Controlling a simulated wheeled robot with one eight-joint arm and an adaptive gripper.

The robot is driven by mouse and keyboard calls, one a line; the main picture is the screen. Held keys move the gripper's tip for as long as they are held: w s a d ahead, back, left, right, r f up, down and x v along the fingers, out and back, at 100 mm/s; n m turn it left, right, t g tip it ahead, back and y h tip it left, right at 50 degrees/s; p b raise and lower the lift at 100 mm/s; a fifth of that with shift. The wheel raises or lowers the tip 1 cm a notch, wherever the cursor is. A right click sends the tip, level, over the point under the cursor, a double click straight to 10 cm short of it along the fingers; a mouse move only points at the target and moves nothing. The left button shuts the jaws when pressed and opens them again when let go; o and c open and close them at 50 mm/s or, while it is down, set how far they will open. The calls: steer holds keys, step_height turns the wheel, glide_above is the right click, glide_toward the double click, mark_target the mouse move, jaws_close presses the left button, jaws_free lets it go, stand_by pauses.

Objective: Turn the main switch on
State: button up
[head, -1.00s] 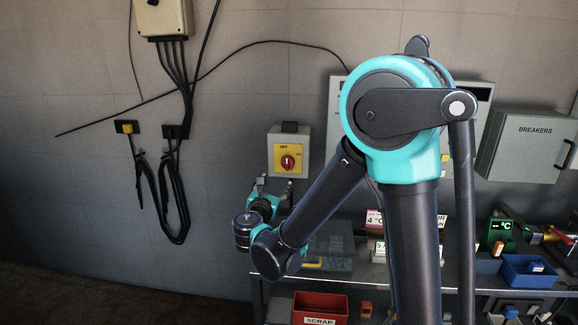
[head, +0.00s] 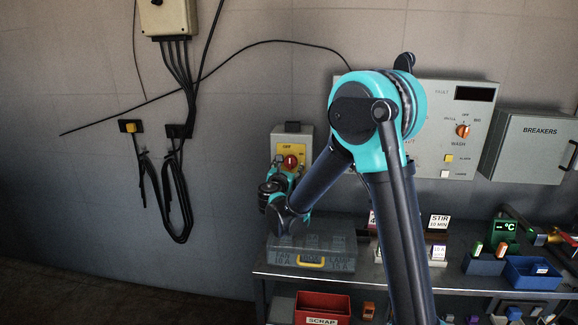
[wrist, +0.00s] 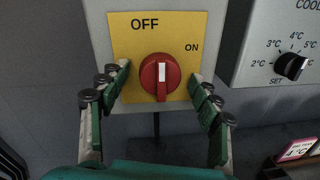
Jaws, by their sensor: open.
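The main switch is a red rotary knob (wrist: 160,77) on a yellow plate marked OFF at the top and ON to the right. Its white mark is upright, towards OFF. In the head view the knob (head: 291,161) shows on its grey wall box (head: 307,133), partly covered by my arm. My gripper (wrist: 163,84) is open in the wrist view, with one finger to the left of the knob and one to the right. There are gaps between both fingers and the knob. In the head view the fingers are mostly hidden.
A control panel (head: 440,95) with a WASH knob hangs to the right, then a breakers box (head: 530,147). A shelf below holds a grey case (head: 312,250) and a blue bin (head: 530,272). Cables hang on the left wall.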

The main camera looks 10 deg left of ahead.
steer(key=shift+c, duration=0.2)
steer(key=c, duration=1.1)
steer(key=shift+c, duration=0.2)
steer(key=shift+m, duration=0.3)
steer(key=m, duration=0.3)
steer(key=shift+m, duration=0.3)
steer(key=m, duration=0.4)
steer(key=shift+d+g, duration=0.1)
steer(key=shift+g, duration=0.2)
steer(key=m+y, duration=0.1)
steer(key=m, duration=0.3)
steer(key=shift+m, duration=0.3)
steer(key=shift+d+m+y, duration=0.15)
steer(key=shift+m+y, duration=0.15)
steer(key=shift+m, duration=1.7)
